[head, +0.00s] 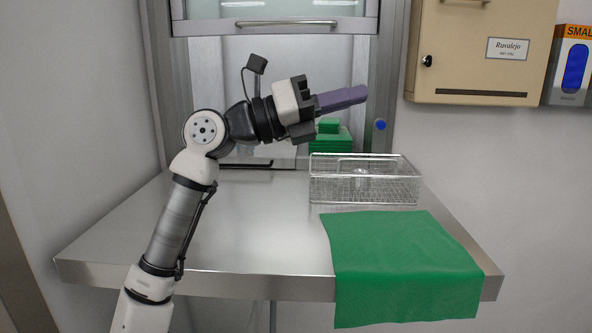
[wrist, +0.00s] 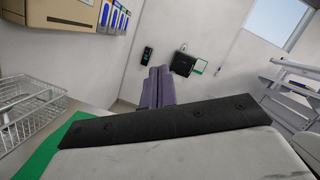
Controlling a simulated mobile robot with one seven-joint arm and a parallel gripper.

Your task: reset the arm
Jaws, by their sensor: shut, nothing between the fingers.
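My arm rises from the lower left in the head view and bends to the right above the steel table. My gripper (head: 362,95) has purple fingers that point right, held in the air above and behind the wire basket. The fingers lie together, shut and empty. In the wrist view the purple fingers (wrist: 158,74) also sit side by side, pointing away toward a far wall. Nothing is held.
A wire basket (head: 383,190) stands on the steel table (head: 250,235). A green cloth (head: 400,265) hangs over the front edge. Green folded items (head: 330,138) lie behind the basket. A beige cabinet (head: 470,60) is on the right wall. The table's left half is clear.

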